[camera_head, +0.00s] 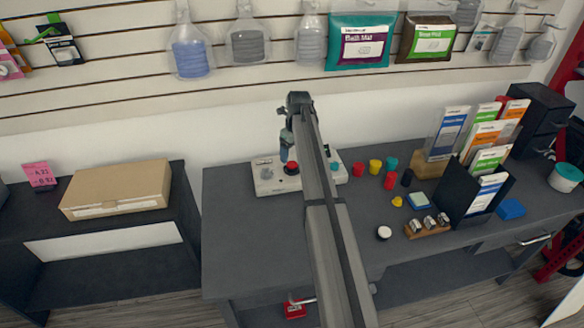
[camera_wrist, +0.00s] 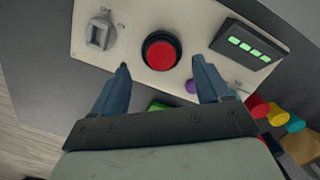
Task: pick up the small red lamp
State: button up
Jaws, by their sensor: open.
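A round red button or lamp (camera_wrist: 162,50) with a dark collar is set in a pale control panel (camera_wrist: 115,52). In the head view the panel (camera_head: 266,182) lies on the dark bench, with the red piece (camera_head: 292,168) on it. My gripper (camera_wrist: 160,62) is open, with one finger on each side of the red piece and nothing held; contact cannot be told. In the head view my gripper (camera_head: 286,147) is over the panel, partly behind my arm. Small red pieces (camera_head: 358,169) also stand on the bench right of the panel; which one is the lamp is unclear.
The panel also carries a grey switch (camera_wrist: 98,35), a green-lit display (camera_wrist: 247,46) and a purple knob (camera_wrist: 191,86). Yellow (camera_head: 375,166) and teal (camera_head: 391,163) pieces stand to the right, with a card rack (camera_head: 462,190) beyond. The bench's front left is clear.

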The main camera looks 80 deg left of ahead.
aim_at(292, 164)
jog(key=shift+a+f, duration=0.1)
jog(key=shift+f, duration=2.5)
jog(key=c, duration=1.2)
jog(key=shift+r, duration=0.1)
jog(key=shift+c, duration=0.2)
